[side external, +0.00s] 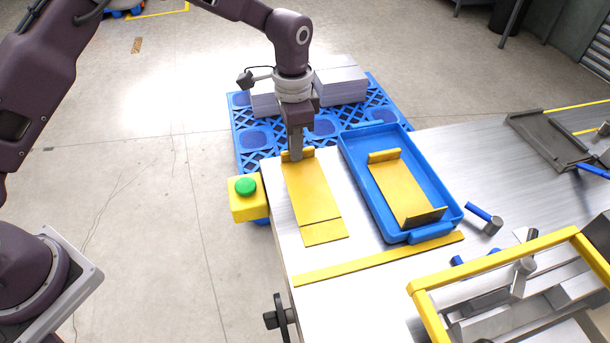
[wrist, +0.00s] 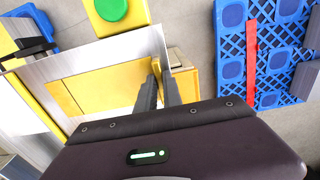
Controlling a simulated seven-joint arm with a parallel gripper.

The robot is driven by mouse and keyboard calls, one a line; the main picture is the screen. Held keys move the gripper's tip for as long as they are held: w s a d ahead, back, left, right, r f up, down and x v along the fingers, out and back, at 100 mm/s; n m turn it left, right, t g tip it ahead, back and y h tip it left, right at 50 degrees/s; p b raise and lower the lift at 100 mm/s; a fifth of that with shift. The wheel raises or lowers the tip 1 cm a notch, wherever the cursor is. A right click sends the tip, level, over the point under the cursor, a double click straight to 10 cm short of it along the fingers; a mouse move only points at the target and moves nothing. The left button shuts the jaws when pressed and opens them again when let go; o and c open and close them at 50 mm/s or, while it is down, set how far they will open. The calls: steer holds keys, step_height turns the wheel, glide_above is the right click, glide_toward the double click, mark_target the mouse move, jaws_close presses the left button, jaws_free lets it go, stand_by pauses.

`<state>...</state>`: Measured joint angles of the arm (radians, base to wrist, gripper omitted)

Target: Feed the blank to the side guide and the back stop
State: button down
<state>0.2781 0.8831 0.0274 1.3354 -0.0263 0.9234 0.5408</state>
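The blank, a flat gold sheet (side external: 311,193) with a short upright lip at its far end, lies on the steel table near its left edge. A crosswise line marks off its near end. It also shows in the wrist view (wrist: 105,88). My gripper (side external: 296,157) points down at the lip. In the wrist view its fingers (wrist: 160,88) are close together, with the lip between them, so they look shut on it. I cannot tell for sure which parts are the side guide and the back stop.
A blue tray (side external: 353,172) holds a gold piece (side external: 396,190) with both ends bent up. A gold strip (side external: 380,258) crosses the table. A yellow-framed fixture (side external: 498,263) stands front right. A green button (side external: 245,186) sits at the left edge, and a blue pallet (side external: 243,140) behind.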

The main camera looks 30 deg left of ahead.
stand_by(0.3)
step_height(320, 180, up, 10)
steer(key=s+d+f, duration=0.1)
steer(key=s+d, duration=0.5)
steer(key=s, duration=0.1)
steer(key=s+d+f, duration=0.2)
steer(key=s+d, duration=0.4)
steer(key=s, duration=0.1)
steer(key=s+d+f, duration=0.2)
steer(key=s+d, duration=0.3)
steer(key=s, duration=0.3)
steer(key=shift+d, duration=0.4)
steer(key=shift+s, duration=0.1)
steer(key=shift+f, duration=2.3)
steer(key=shift+f, duration=0.15)
